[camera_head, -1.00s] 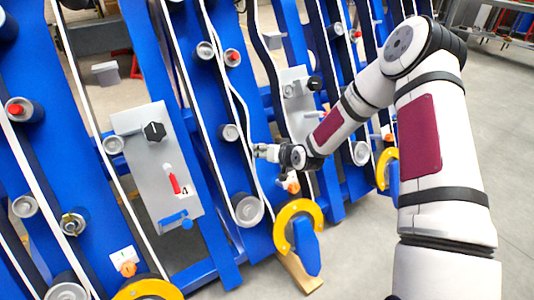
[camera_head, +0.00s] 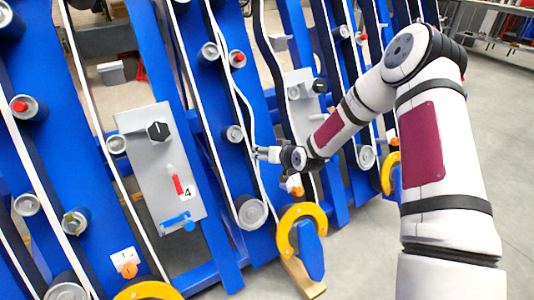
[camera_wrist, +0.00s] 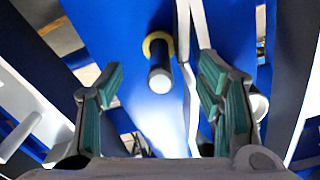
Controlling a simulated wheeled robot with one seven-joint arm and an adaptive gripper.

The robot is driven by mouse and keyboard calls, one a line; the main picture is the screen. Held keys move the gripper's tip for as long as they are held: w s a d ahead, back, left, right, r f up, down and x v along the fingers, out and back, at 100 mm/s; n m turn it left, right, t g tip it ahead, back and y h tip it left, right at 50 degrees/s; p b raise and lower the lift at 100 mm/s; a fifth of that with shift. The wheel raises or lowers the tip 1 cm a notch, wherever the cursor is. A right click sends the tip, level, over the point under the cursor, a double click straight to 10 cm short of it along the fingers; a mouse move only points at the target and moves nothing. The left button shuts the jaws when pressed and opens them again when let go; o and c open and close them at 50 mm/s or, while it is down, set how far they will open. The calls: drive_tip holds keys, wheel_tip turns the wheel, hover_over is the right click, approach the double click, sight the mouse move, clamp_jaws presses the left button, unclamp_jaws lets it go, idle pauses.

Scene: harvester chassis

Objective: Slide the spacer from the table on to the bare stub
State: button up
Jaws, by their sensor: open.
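My gripper (camera_head: 258,153) is at the end of my outstretched arm, in front of the blue panels in the head view. In the wrist view its two green-padded fingers (camera_wrist: 166,88) are wide apart with nothing between them. Beyond them a dark stub with a pale round end (camera_wrist: 160,80) stands out from a blue panel, with a yellowish ring around its base. Several grey rollers or stubs show in the head view, one (camera_head: 233,134) just left of my gripper. I cannot tell which is the bare stub. No loose spacer is recognisable in either view.
White belts (camera_head: 247,125) run down the blue frames close to my gripper. Grey plates with black knobs (camera_head: 158,131) and yellow half-rings (camera_head: 300,213) stick out nearby. A metal table (camera_head: 480,45) stands at the back right. The floor at right is clear.

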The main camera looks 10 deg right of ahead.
drive_tip(key=v, duration=1.2)
drive_tip(key=shift+w, duration=0.1)
drive_tip(key=s+d+r+n+g+h, duration=0.1)
drive_tip(key=s+r+g+h, duration=0.25)
drive_tip(key=s+r, duration=0.55)
drive_tip(key=s+d+r+g+h, duration=0.15)
drive_tip(key=s+r+g, duration=0.35)
drive_tip(key=s, duration=0.8)
drive_tip(key=s+a+r+g+y, duration=0.1)
drive_tip(key=s+a+r, duration=0.15)
drive_tip(key=s, duration=0.95)
drive_tip(key=s+a+r+g, duration=0.2)
drive_tip(key=s+r, duration=0.2)
drive_tip(key=s, duration=0.9)
wheel_tip(320, 180, up, 31)
drive_tip(key=t+p, duration=0.4)
drive_tip(key=p, duration=2.5)
drive_tip(key=shift+w+m, duration=0.3)
drive_tip(key=shift+w, duration=0.05)
